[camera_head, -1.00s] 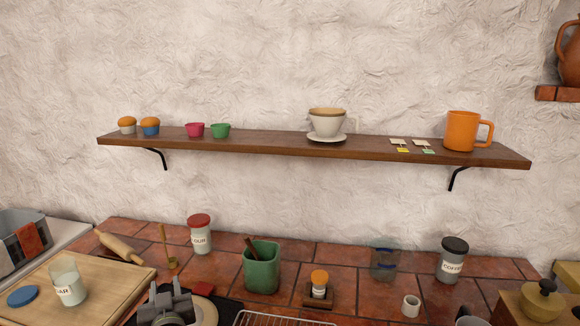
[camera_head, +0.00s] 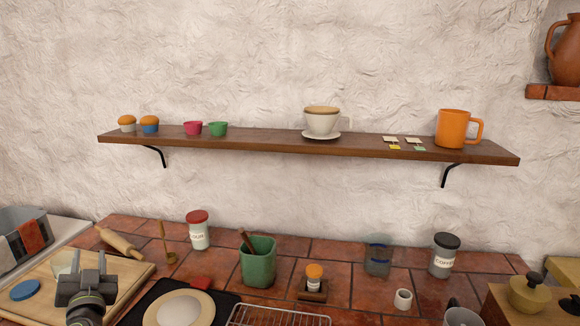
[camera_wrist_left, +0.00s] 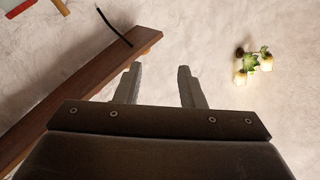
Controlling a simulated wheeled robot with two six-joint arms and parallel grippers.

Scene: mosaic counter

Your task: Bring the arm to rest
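My left gripper (camera_head: 88,256) is at the lower left of the head view, in front of the cutting board (camera_head: 130,272). It hides part of the sugar jar (camera_head: 64,261) behind it. In the left wrist view my left gripper (camera_wrist_left: 158,72) has its two fingers apart with nothing between them, against the pale wall. My right gripper is not in view.
A wooden shelf (camera_head: 260,148) with cups and muffins crosses the wall; its plank (camera_wrist_left: 60,100) shows at left in the wrist view. On the tiled counter stand a flour jar (camera_head: 198,232), a green container (camera_head: 258,265), a wire rack (camera_head: 280,318) and a plate (camera_head: 178,310).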

